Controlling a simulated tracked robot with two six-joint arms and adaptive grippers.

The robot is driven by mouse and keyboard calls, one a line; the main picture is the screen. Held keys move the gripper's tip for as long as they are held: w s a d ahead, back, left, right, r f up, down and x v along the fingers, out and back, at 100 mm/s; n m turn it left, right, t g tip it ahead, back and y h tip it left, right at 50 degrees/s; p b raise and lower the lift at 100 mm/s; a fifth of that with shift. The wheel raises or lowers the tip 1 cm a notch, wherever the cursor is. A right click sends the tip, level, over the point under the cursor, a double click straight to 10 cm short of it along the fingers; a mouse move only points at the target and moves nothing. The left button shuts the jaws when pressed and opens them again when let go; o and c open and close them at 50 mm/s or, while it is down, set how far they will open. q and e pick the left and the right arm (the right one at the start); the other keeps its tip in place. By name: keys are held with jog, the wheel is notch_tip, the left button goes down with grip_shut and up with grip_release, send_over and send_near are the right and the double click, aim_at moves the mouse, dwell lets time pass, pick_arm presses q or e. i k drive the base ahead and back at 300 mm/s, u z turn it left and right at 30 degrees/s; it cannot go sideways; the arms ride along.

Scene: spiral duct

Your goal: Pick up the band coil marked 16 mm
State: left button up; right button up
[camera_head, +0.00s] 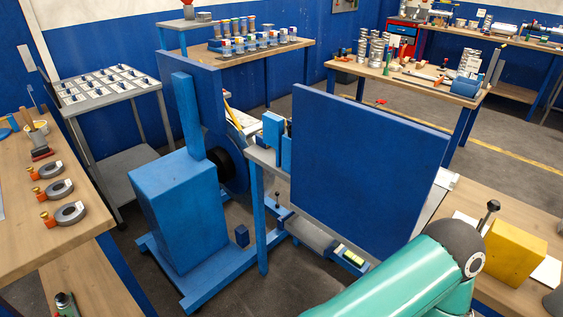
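Three dark grey band coils lie flat in a row on the wooden bench at the left: a far one (51,169), a middle one (61,187) and a near one (72,213). Each has a pale label and an orange piece beside or against its left side. The labels are too small to read, so I cannot tell which coil is marked 16 mm. A teal link of my arm crosses the bottom right. Neither of my grippers is in view.
A blue machine (180,205) with a large upright blue panel (365,175) fills the middle. A grey rack (108,88) stands behind the bench. Dark floor shows between bench and machine.

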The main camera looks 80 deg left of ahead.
aim_at(61, 217)
jog(key=z, duration=0.05)
jog(key=i, duration=0.25)
jog(key=u, duration=3.2)
jog(key=i, duration=0.3)
jog(key=u, duration=1.65)
jog(key=k, duration=0.6)
jog(key=u, duration=0.45)
jog(key=i, duration=1.7)
jog(key=z, duration=0.45)
